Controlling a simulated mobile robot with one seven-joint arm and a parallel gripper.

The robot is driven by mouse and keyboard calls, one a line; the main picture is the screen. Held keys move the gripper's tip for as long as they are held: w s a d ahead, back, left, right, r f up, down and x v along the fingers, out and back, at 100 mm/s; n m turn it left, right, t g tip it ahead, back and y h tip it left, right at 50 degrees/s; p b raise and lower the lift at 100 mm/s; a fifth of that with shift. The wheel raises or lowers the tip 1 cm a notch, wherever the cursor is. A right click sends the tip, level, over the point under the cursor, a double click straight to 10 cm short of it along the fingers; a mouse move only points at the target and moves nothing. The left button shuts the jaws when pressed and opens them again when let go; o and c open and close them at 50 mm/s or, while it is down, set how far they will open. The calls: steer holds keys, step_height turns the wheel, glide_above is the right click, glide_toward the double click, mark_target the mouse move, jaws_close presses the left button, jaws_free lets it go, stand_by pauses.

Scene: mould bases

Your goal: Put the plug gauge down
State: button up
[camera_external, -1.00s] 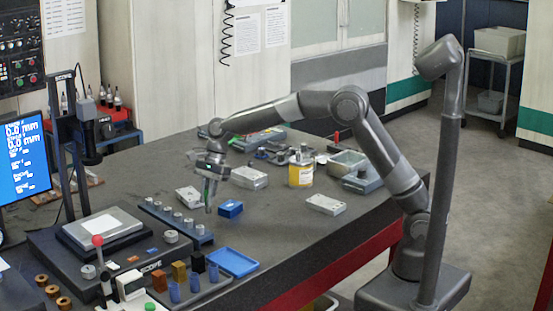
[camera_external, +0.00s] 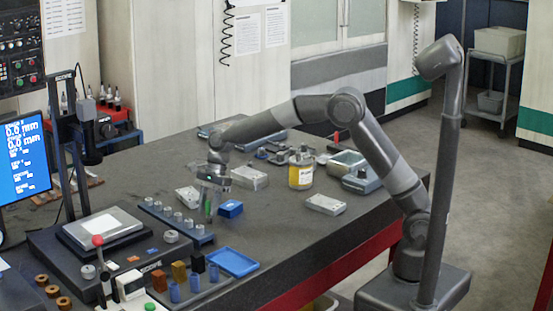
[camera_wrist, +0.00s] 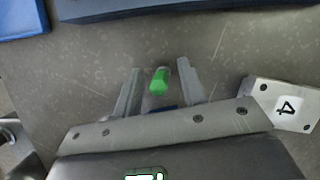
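The plug gauge, with a green handle (camera_wrist: 159,82), is between the two fingers of my gripper (camera_wrist: 160,70) in the wrist view. A gap shows on each side of it, so the fingers are open around it and not touching it. In the external view the green gauge (camera_external: 208,207) shows low at my gripper (camera_external: 212,200), over the dark table just right of the blue rack. Its lower end is too small to make out, so I cannot tell how it rests.
A blue rack with several metal pieces (camera_external: 176,222) lies left, and a small blue block (camera_external: 230,209) close right. A blue tray (camera_external: 233,262) is in front. Grey mould blocks (camera_external: 325,204) lie around; one marked 4 (camera_wrist: 285,105) shows beside my gripper. The table right of the tray is clear.

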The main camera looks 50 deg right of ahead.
steer(key=v, duration=1.2)
steer(key=shift+r, duration=0.2)
steer(key=s+d+r+n+t+h, duration=0.1)
steer(key=s+d+r+n+t, duration=0.2)
steer(key=s+d, duration=0.5)
steer(key=s+d+r+n+t+h, duration=0.1)
steer(key=s+d+r+n, duration=0.3)
steer(key=d, duration=0.8)
steer(key=s+d+f+n+t+h, duration=0.1)
steer(key=s+d+f+n, duration=0.2)
steer(key=s+d, duration=0.3)
steer(key=s+d+f+n+t+h, duration=0.1)
steer(key=s+d+f+n, duration=0.3)
steer(key=s, duration=0.8)
steer(key=d+n, duration=0.2)
steer(key=d, duration=0.1)
steer(key=shift+s+d+f+h, duration=0.25)
steer(key=shift+s+h, duration=0.05)
steer(key=shift+s, duration=0.1)
